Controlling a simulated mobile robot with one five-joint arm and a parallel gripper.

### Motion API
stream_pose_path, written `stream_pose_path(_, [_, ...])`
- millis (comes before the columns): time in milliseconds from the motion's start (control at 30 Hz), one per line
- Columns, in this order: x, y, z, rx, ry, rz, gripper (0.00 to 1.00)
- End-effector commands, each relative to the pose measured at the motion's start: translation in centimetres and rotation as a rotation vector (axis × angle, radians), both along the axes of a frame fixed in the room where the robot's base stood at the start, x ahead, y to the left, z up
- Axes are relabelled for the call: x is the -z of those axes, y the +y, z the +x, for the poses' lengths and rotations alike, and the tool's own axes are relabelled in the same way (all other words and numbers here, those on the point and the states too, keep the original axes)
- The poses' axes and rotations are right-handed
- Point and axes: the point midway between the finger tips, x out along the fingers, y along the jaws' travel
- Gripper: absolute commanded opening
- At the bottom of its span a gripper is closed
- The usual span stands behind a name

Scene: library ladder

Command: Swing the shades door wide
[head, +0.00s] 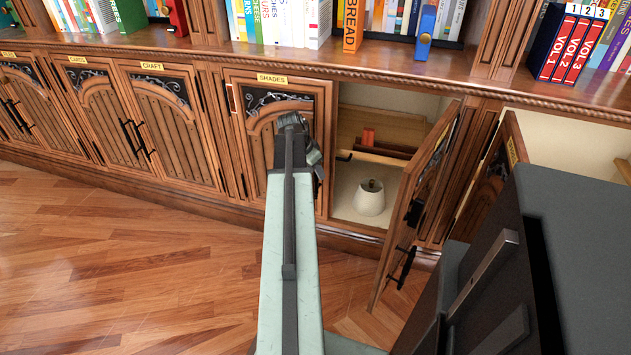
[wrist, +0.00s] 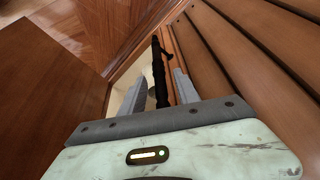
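The shades door (head: 282,100), a carved wooden door with a yellow SHADES label (head: 272,78), appears closed in the head view. My arm covers its lower right part. In the wrist view its wooden planks (wrist: 245,50) fill the right side. A black bar handle (wrist: 158,70) stands between the two fingers of my gripper (wrist: 159,85). The fingers look apart, with a gap on both sides of the handle. In the head view the fingertips and this handle are hidden behind my arm.
Right of the shades door, another door (head: 423,190) stands open, its black handle (head: 404,262) facing out. Inside that opening sits a white lampshade (head: 370,198). A further cabinet door (head: 492,180) is open at right. Wooden floor (head: 130,260) is clear at left.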

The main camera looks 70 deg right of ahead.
Motion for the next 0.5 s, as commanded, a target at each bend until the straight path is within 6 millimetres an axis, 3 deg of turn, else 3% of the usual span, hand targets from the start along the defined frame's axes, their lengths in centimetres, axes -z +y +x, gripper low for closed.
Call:
stream_pose_path(33, [1.06,-0.23,-0.09,0.000,0.000,0.000,0.38])
stream_pose_path(300, [0.88,-0.30,-0.14,-0.002,0.001,0.000,0.38])
stream_pose_path(433, [0.87,-0.30,-0.12,-0.002,0.001,0.000,0.05])
stream_pose_path(500, [0.88,-0.28,-0.11,-0.002,0.001,0.000,0.00])
